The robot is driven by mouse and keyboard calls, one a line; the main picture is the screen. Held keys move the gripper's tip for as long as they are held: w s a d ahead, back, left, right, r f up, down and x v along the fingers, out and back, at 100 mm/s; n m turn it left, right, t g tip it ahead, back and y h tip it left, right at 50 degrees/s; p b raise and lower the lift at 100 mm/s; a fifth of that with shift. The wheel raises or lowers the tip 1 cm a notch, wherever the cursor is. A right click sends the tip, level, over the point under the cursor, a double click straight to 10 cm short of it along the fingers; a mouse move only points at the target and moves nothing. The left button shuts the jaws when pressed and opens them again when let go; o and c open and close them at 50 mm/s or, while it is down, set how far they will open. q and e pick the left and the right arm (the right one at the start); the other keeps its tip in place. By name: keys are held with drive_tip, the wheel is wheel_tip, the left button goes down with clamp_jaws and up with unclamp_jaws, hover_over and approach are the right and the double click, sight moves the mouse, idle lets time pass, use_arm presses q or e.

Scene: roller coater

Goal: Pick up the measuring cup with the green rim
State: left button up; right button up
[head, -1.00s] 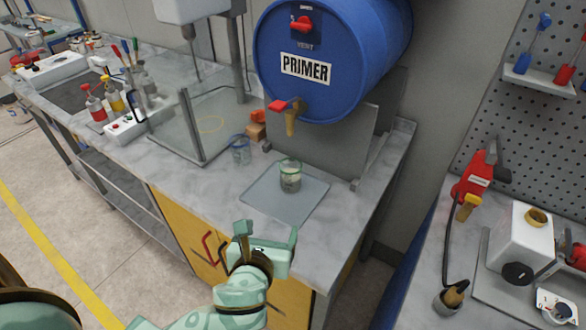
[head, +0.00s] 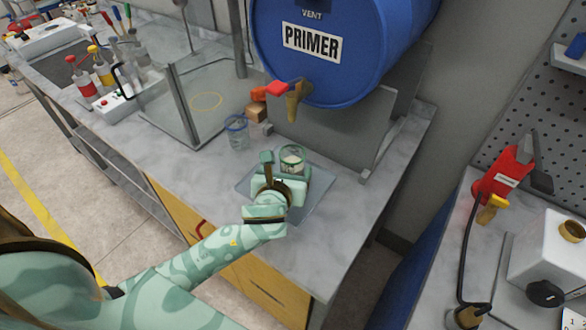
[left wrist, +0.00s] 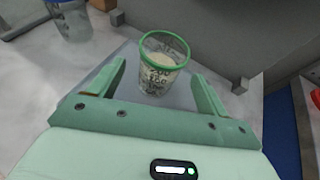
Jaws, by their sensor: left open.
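The measuring cup with the green rim (head: 292,157) stands upright on a grey square plate (head: 318,197) on the counter. In the left wrist view the clear cup (left wrist: 160,72) has dark markings and pale contents. My left gripper (head: 284,168) is open, and in the head view it hides the lower part of the cup. In the left wrist view its two fingers (left wrist: 158,82) point toward the cup, one on each side; I cannot tell how far the cup is between them. My right gripper is not in view.
A blue-rimmed cup (head: 237,132) stands to the left. The counter (head: 350,235) right of the plate is clear.

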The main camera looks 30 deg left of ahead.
sight(290, 168)
use_arm(q)
drive_tip(key=shift+w+f, duration=0.1)
drive_tip(key=shift+w, duration=0.15)
drive_tip(key=shift+w+a+f, duration=0.1)
drive_tip(key=shift+w+f, duration=0.15)
drive_tip(key=shift+f, duration=0.05)
drive_tip(key=b+x, duration=0.2)
drive_tip(key=x, duration=0.2)
drive_tip(key=shift+w+f, duration=0.1)
drive_tip(key=shift+f, duration=0.2)
drive_tip(key=shift+r, duration=0.15)
drive_tip(key=c, duration=1.3)
drive_tip(key=shift+o, duration=0.2)
